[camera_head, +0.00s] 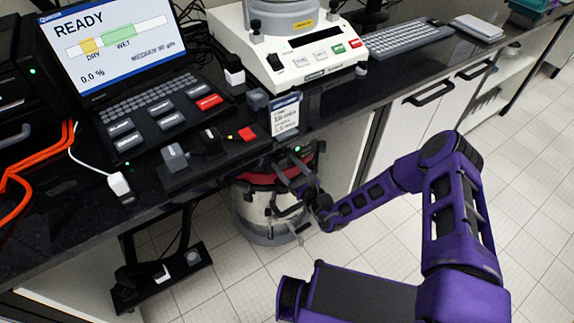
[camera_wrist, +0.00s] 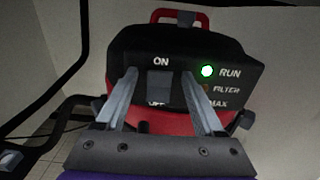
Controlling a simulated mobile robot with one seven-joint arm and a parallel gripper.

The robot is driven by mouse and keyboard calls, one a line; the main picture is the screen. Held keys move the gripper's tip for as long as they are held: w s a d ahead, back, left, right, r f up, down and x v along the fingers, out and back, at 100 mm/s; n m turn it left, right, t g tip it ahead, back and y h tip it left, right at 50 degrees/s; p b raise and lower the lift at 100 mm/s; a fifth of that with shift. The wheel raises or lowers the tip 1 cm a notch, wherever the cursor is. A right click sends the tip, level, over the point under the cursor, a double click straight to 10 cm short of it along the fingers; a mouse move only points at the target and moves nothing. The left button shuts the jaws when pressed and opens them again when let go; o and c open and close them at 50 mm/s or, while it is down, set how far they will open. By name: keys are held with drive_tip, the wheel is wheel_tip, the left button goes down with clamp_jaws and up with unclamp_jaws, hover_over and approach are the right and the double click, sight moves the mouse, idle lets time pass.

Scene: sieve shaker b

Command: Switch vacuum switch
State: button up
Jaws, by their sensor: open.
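The vacuum (camera_head: 262,216) stands on the floor under the bench edge, with a red band and a pale drum. Its black top panel fills the middle of the wrist view, and the dark vacuum switch (camera_wrist: 159,85) sits between the words ON and OFF. OFF is partly hidden. The green RUN light (camera_wrist: 207,71) beside it is lit. My gripper (camera_wrist: 159,76) is open and empty, with one finger on each side of the switch. I cannot tell whether a fingertip touches the panel. In the head view my gripper (camera_head: 290,184) is at the vacuum's upper part and hides some of it.
The dark bench (camera_head: 340,115) runs above the vacuum, holding a screen reading READY (camera_head: 110,40), a white shaker base (camera_head: 310,55) and a keyboard (camera_head: 400,38). Orange hoses (camera_head: 40,155) lie at left. White cabinets (camera_head: 425,105) stand right of the vacuum. The tiled floor is open at right.

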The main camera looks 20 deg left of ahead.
clamp_jaws()
drive_tip(key=shift+f+t+b, duration=0.3)
drive_tip(key=shift+f+b, duration=0.15)
drive_tip(key=shift+b, duration=0.4)
drive_tip(key=shift+d+f+t+y+b, duration=0.15)
drive_tip(key=shift+t+y+b, duration=0.2)
drive_tip(key=shift+b, duration=0.35)
drive_tip(key=shift+s+t+y+b, duration=0.1)
drive_tip(key=shift+t+y+b, duration=0.25)
drive_tip(key=shift+b, duration=0.6)
drive_tip(key=shift+y+b, duration=0.35)
drive_tip(key=shift+y, duration=0.15)
drive_tip(key=shift+r, duration=0.2)
